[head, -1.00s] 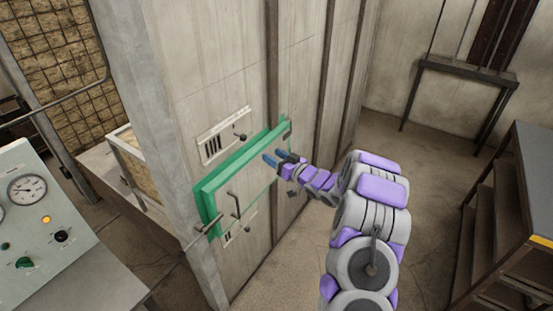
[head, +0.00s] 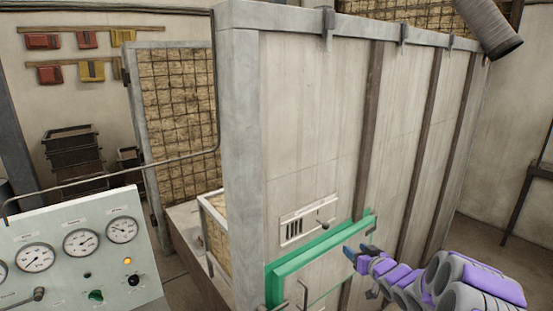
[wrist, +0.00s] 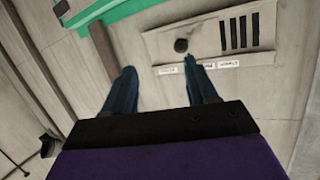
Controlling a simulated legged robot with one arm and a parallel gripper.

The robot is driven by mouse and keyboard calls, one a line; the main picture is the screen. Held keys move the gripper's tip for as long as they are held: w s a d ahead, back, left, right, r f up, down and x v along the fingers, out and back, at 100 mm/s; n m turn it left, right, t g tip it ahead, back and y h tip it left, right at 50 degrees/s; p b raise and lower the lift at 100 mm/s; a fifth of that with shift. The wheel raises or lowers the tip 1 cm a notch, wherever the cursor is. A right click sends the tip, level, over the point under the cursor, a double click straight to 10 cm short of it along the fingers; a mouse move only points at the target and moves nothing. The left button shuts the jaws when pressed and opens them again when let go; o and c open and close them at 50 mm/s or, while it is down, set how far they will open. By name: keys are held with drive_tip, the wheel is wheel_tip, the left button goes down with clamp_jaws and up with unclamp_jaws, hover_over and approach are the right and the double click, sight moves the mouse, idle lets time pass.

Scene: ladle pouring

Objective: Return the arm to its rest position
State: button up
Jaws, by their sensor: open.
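My gripper (head: 359,255) is at the lower right of the head view, in front of the furnace-like cabinet wall and close to the right end of a green frame. Its two blue fingers are apart with nothing between them. In the wrist view the open fingers (wrist: 163,85) point at the pale wall and a slotted plate. Whether the fingertips touch the wall cannot be told. My purple and grey arm reaches in from the lower right corner; its lower links are out of the picture.
The green frame (head: 290,267) with a handle is fixed on the wall, below a slotted plate (head: 308,221) with a knob. A gauge panel (head: 82,262) stands at the left. A wire-mesh panel (head: 178,100) is behind it. Floor shows clear at the far right (head: 500,238).

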drive_tip(key=s+a+f+g+h+b, duration=0.1)
drive_tip(key=s+a+g+b, duration=0.2)
drive_tip(key=s, duration=1.5)
drive_tip(key=s+a+f+m+g+h+b, duration=0.1)
drive_tip(key=s+a+g+b, duration=0.2)
drive_tip(key=s, duration=1.6)
drive_tip(key=s+a+f+g+h+b, duration=0.1)
drive_tip(key=s+a+g+b, duration=0.2)
drive_tip(key=s+a+g, duration=0.5)
drive_tip(key=s+g, duration=0.2)
drive_tip(key=s, duration=0.8)
drive_tip(key=shift+s+f+m+h, duration=0.15)
drive_tip(key=shift+s+m+h, duration=0.15)
drive_tip(key=shift+s+m, duration=0.1)
drive_tip(key=shift+w+d, duration=0.1)
drive_tip(key=shift+c, duration=0.4)
